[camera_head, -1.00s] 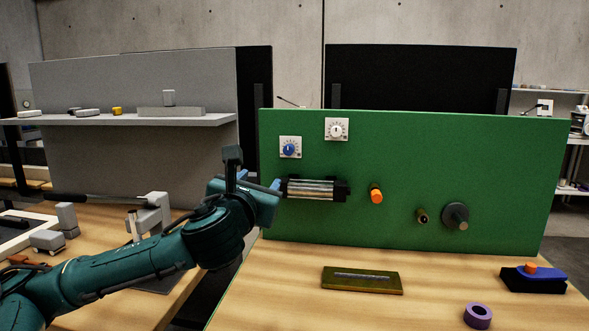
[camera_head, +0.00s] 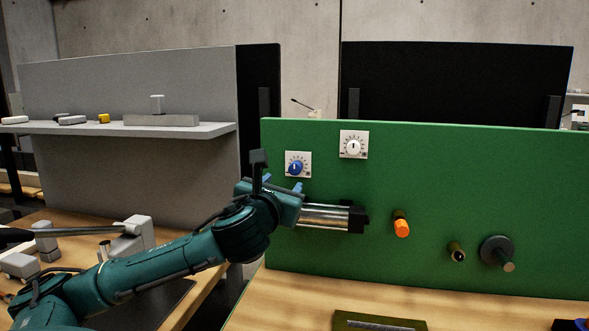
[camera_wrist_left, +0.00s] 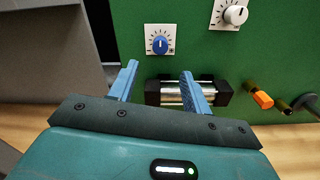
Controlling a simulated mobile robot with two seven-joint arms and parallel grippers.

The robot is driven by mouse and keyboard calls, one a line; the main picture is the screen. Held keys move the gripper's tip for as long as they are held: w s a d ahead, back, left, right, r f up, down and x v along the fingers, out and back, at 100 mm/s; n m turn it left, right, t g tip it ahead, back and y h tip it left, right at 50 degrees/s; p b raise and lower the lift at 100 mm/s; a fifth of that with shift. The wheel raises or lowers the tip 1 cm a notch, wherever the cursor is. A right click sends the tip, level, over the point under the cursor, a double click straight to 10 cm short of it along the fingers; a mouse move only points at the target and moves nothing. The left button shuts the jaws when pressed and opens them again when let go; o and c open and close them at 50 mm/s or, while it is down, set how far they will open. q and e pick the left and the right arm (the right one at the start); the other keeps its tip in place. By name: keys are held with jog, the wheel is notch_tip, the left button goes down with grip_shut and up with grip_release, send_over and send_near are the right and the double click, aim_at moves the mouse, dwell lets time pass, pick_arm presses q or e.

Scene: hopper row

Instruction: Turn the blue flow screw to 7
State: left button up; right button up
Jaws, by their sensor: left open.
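The blue flow screw (camera_head: 296,168) is a round blue knob on a white square dial plate, at the upper left of the green panel (camera_head: 450,190). It also shows in the left wrist view (camera_wrist_left: 160,46), just beyond and between the fingers, with a pale pointer mark; the scale figures are too small to read. My left gripper (camera_head: 283,187) is open and empty, just below and left of the blue screw in the head view and apart from it. Its two blue fingers show in the wrist view (camera_wrist_left: 160,78). My right gripper is in neither view.
A white knob (camera_head: 353,147) on a similar plate sits right of the blue one. A metal cylinder with black ends (camera_head: 325,216) sticks out below the dials, close to my left gripper. An orange knob (camera_head: 401,226) and a dark round knob (camera_head: 497,252) are further right.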

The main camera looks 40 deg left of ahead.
aim_at(294, 170)
pick_arm(q)
jog(key=x, duration=1.1)
jog(key=shift+d+f+p, duration=0.1)
jog(key=shift+p, duration=0.3)
jog(key=shift+c, duration=0.2)
jog(key=c, duration=0.9)
